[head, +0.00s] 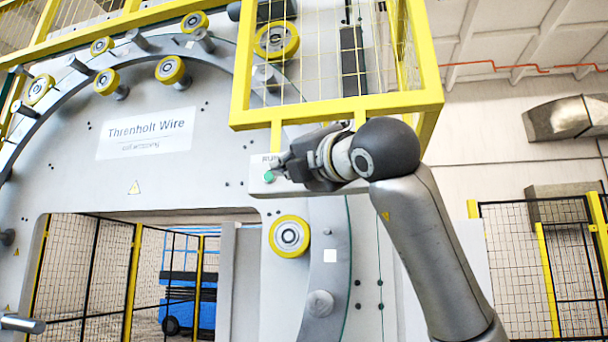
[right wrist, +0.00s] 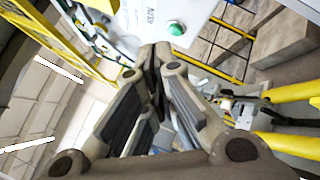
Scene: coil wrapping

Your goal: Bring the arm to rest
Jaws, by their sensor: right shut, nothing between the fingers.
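My right arm (head: 430,250) reaches up from the lower right in the head view. Its gripper (head: 284,165) is shut and empty, in front of the control box (head: 262,187) on the wrapping machine. A green button (head: 269,177) on that box shows just below the fingertips. In the right wrist view the closed fingertips of the gripper (right wrist: 155,52) point towards the box, and the green button (right wrist: 176,28) shows beyond them to the right. I cannot tell the exact gap between fingertips and box. My left gripper is not in view.
A yellow guard frame (head: 340,108) with mesh hangs just above my right gripper. The machine's ring carries several yellow rollers, one of them (head: 289,236) below the gripper. A mesh fence (head: 540,260) stands at the right. A blue machine (head: 190,300) shows through the opening.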

